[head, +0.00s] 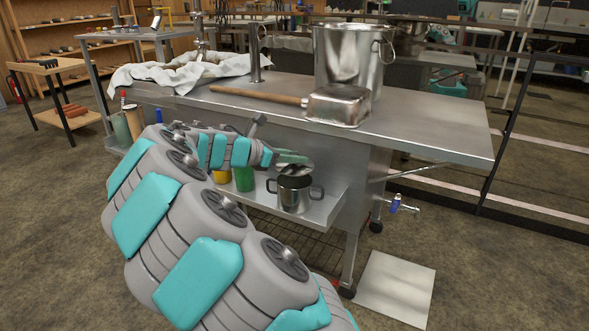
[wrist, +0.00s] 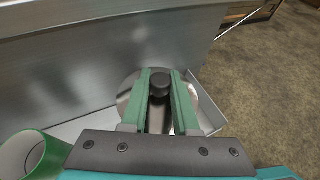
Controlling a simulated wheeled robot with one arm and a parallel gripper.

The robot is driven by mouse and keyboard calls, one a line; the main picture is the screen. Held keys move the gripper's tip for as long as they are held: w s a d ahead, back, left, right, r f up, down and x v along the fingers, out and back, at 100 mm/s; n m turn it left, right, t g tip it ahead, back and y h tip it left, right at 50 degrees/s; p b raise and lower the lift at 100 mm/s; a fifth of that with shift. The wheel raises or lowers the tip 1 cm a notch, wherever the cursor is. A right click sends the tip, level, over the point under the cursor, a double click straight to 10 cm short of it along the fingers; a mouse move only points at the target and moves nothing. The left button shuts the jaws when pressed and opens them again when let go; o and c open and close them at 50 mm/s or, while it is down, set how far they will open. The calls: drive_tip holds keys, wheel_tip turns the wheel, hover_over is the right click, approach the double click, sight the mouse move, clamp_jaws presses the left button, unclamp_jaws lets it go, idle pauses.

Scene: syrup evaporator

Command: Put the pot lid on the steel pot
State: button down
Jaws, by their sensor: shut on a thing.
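The steel pot (head: 294,196) stands upright on the low shelf, with a dark handle on each side. My gripper (head: 295,158) is over the pot in the head view. It is shut on the dark knob (wrist: 160,84) of the pot lid (wrist: 127,88), with a green finger on each side in the wrist view. The shiny round lid (head: 298,170) is right over the pot's mouth. A dark area shows between lid and pot; I cannot tell whether they touch. The lid hides the pot in the wrist view.
The shelf (head: 325,205) runs along the steel bench (head: 440,135). A green container (head: 244,179) stands left of the pot; a green-rimmed cup (wrist: 35,155) is at lower left in the wrist view. The bench's side wall (wrist: 70,70) is close behind the lid.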

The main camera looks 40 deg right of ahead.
sight(285, 167)
drive_tip(key=shift+d+f+b, duration=0.1)
drive_tip(key=shift+f+b, duration=0.3)
drive_tip(key=shift+f, duration=1.4)
drive_tip(key=shift+f, duration=0.15)
drive_tip(key=c, duration=0.7)
unclamp_jaws()
drive_tip(key=shift+w+a+r, duration=0.1)
drive_tip(key=shift+a+r, duration=0.15)
drive_tip(key=shift+r, duration=0.05)
drive_tip(key=p+v, duration=0.1)
drive_tip(key=v, duration=1)
drive_tip(key=shift+a+r, duration=0.1)
drive_tip(key=shift+a, duration=0.1)
